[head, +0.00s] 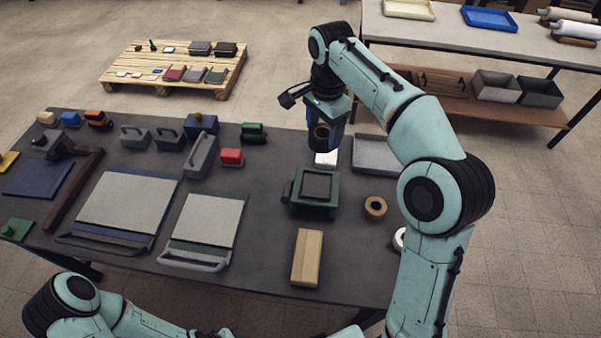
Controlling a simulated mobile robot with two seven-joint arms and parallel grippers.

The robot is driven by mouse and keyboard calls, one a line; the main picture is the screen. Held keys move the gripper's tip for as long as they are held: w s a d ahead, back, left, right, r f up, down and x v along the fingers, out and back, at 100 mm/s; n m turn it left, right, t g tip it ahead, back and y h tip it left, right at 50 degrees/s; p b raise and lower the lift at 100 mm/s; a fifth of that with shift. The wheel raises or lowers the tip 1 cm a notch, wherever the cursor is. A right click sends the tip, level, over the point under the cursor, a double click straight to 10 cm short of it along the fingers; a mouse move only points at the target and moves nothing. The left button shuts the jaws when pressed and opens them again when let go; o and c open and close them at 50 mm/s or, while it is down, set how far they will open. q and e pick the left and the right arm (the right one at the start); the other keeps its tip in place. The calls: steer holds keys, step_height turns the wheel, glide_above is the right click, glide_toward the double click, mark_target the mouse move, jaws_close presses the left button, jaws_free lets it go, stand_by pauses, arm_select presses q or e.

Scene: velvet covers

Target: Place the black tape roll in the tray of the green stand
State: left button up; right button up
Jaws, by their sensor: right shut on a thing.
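The black tape roll (320,138) is in my right gripper (322,125), which points down and is shut on it. It is held above the far right part of the dark table, higher in the picture than the green stand. The green stand (314,207) is on the table, with a dark recessed tray (318,185) on top that looks empty. My right arm comes in from the right and reaches over the table. Part of my left arm shows at the bottom left; its gripper is out of view.
A tan tape roll (375,207) and a partly hidden white roll (399,239) lie right of the stand. A wooden block (307,258) lies in front. A grey tray (377,154) and a white block (326,158) are behind. Grey panels (209,218) lie to the left.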

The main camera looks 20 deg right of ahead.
steer(key=shift+w+r+m, duration=0.2)
steer(key=shift+w+m, duration=0.1)
steer(key=shift+w, duration=0.15)
steer(key=shift+w+f, duration=0.1)
steer(key=shift+f, duration=0.05)
step_height(320, 180, down, 15)
steer(key=b, duration=0.3)
arm_select(q)
steer(key=shift+s+a+f+b, duration=0.1)
steer(key=shift+s+f, duration=0.35)
steer(key=shift+f, duration=0.3)
steer(key=shift+s+a+f+b, duration=0.15)
steer(key=shift+s+f, duration=0.3)
steer(key=shift+f, duration=0.35)
steer(key=shift+s+d+f+b, duration=0.1)
steer(key=shift+s+f, duration=0.35)
steer(key=shift+f, duration=0.3)
arm_select(e)
glide_above(317, 185)
steer(key=shift+f, duration=2.25)
steer(key=shift+f, duration=0.2)
steer(key=o, duration=1.1)
steer(key=shift+c, duration=0.2)
arm_select(q)
steer(key=shift+f, duration=0.1)
